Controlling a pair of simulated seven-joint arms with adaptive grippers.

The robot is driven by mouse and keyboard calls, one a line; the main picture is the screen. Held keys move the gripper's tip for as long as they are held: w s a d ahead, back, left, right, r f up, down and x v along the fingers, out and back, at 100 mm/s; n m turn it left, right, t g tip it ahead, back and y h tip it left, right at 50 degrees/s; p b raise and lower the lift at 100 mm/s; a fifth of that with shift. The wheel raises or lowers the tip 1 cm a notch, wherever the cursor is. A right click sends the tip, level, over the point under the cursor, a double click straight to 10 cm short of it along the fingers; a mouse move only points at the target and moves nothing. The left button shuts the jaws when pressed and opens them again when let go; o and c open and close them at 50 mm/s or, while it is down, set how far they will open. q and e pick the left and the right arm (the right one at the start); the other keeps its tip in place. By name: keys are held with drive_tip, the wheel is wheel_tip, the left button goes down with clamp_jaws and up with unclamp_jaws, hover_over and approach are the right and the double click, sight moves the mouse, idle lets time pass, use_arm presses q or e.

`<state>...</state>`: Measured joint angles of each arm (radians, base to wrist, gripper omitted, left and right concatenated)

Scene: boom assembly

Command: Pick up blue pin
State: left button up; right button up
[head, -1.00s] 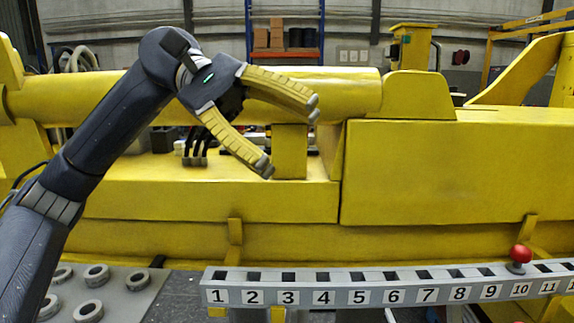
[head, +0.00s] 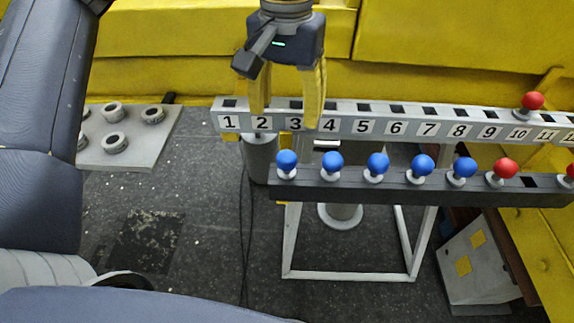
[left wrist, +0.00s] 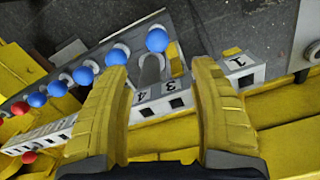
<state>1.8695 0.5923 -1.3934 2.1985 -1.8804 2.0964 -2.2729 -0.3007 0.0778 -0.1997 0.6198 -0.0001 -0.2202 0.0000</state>
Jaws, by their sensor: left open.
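Several blue pins with round heads stand in a row in the dark rack; the leftmost blue pin (head: 286,161) is at the rack's left end. In the left wrist view that end pin (left wrist: 157,40) lies beyond the gap between the fingers. My left gripper (head: 287,118) points down above the numbered rail, around slots 2 to 4, behind the leftmost blue pins. Its yellow fingers are apart and empty; in the left wrist view the open gripper (left wrist: 160,72) spans the rail. My right gripper is not in view.
The numbered grey rail (head: 395,126) runs behind the dark pin rack (head: 400,193). A red pin (head: 533,103) stands in the rail near 10, and another red pin (head: 505,170) is in the rack. A grey plate with rings (head: 140,150) lies left. Yellow machinery fills the back.

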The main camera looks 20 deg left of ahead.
sight(287, 152)
use_arm(q)
wheel_tip(287, 152, down, 7)
drive_tip(key=shift+f, duration=0.15)
drive_tip(key=shift+s+d+f, duration=0.1)
drive_tip(key=shift+s+f, duration=0.1)
drive_tip(key=shift+f, duration=0.85)
drive_tip(key=shift+s+d+f, duration=0.1)
drive_tip(key=shift+s+f, duration=0.1)
drive_tip(key=shift+f, duration=1.4)
drive_tip(key=shift+c, duration=0.2)
clamp_jaws()
